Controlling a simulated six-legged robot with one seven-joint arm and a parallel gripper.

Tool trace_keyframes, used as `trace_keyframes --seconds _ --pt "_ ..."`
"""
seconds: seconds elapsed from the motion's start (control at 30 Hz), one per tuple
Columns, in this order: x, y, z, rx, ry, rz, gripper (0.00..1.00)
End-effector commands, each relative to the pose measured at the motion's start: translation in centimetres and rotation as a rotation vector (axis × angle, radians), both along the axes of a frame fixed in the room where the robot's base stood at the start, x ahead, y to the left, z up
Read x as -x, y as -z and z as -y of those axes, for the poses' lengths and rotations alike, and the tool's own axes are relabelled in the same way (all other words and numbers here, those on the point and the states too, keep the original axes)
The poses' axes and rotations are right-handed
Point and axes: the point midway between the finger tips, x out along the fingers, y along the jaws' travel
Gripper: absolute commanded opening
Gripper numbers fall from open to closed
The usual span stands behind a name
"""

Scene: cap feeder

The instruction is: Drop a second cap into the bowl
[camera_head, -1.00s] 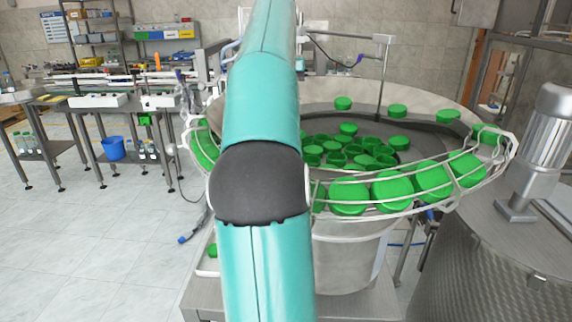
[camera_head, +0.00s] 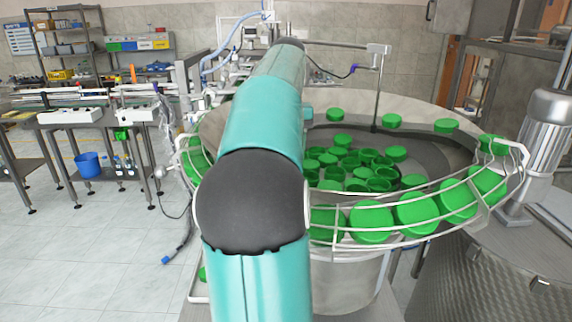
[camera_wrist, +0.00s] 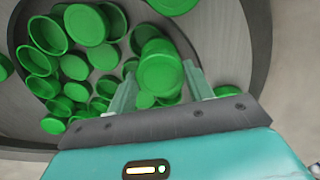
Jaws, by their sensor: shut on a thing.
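In the wrist view, my gripper (camera_wrist: 158,80) is shut on a green cap (camera_wrist: 161,73), which sits between its two fingers. The held cap is above the feeder bowl (camera_wrist: 217,45), over a pile of several green caps (camera_wrist: 85,24). In the head view, the round grey bowl (camera_head: 345,104) holds loose green caps (camera_head: 372,157) in its middle and a few on its outer ledge. My own arm reaches forward over the bowl's left side there and hides that part. My gripper and the held cap are hidden in the head view.
A wire-railed track (camera_head: 480,213) with large green caps runs around the bowl's near edge. A metal post (camera_head: 376,90) stands in the bowl. A steel cylinder (camera_head: 545,140) rises at the right.

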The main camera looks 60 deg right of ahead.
Motion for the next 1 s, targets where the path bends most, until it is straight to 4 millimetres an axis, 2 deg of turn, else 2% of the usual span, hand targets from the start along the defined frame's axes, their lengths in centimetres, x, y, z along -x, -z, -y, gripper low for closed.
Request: trace_keyframes --seconds 0.3,0.6,0.63,0.73,1.0 --pt "-0.1 4.0 0.1 -0.001 0.002 0.0 0.3" --pt "-0.3 4.2 0.2 0.0 0.003 -0.001 0.3" --pt "-0.3 4.2 0.2 0.0 0.003 -0.001 0.53" --pt "-0.3 4.2 0.2 0.001 0.003 0.0 0.73" --pt "-0.3 4.2 0.2 0.001 0.003 0.0 0.73"
